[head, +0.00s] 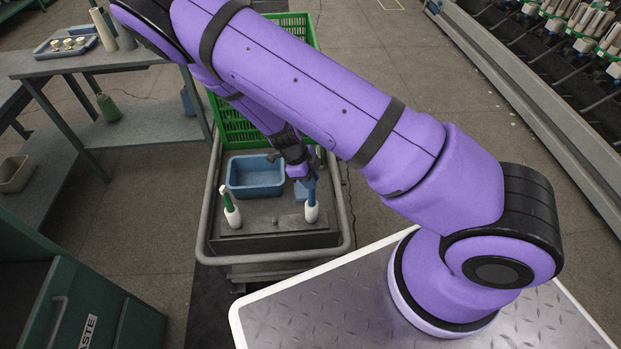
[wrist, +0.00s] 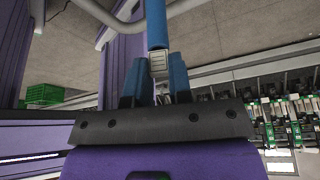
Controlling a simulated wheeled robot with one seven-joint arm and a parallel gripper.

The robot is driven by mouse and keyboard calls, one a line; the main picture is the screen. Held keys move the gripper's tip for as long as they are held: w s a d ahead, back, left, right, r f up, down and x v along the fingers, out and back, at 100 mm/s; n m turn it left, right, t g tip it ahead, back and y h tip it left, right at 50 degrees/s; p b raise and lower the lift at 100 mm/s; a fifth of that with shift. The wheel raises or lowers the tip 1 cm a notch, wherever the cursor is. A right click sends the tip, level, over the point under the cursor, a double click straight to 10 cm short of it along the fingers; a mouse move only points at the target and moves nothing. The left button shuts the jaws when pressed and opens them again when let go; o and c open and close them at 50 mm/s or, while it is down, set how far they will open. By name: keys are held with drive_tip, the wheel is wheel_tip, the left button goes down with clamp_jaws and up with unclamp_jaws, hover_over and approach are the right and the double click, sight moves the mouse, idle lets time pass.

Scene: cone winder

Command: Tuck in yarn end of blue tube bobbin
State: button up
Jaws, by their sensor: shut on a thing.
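The blue tube bobbin (head: 311,206) stands upright on the cart top in the head view, with a white lower part and a blue upper part. My gripper (head: 303,180) comes down from behind and is at its upper end. In the wrist view my gripper (wrist: 156,88) has its two blue fingers close together around a narrow pale piece at the end of a blue and whitish column, which looks like the bobbin (wrist: 156,28). The fingers are shut on it. I cannot make out the loose yarn end.
A green and white bobbin (head: 230,207) stands to the left on the cart (head: 203,225). A blue bin (head: 256,192) and a green crate (head: 232,125) lie behind. A side table (head: 150,55) is at left, the winding machine (head: 520,70) at right.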

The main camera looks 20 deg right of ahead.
drive_tip(key=o, duration=1.2)
drive_tip(key=shift+r, duration=3.5)
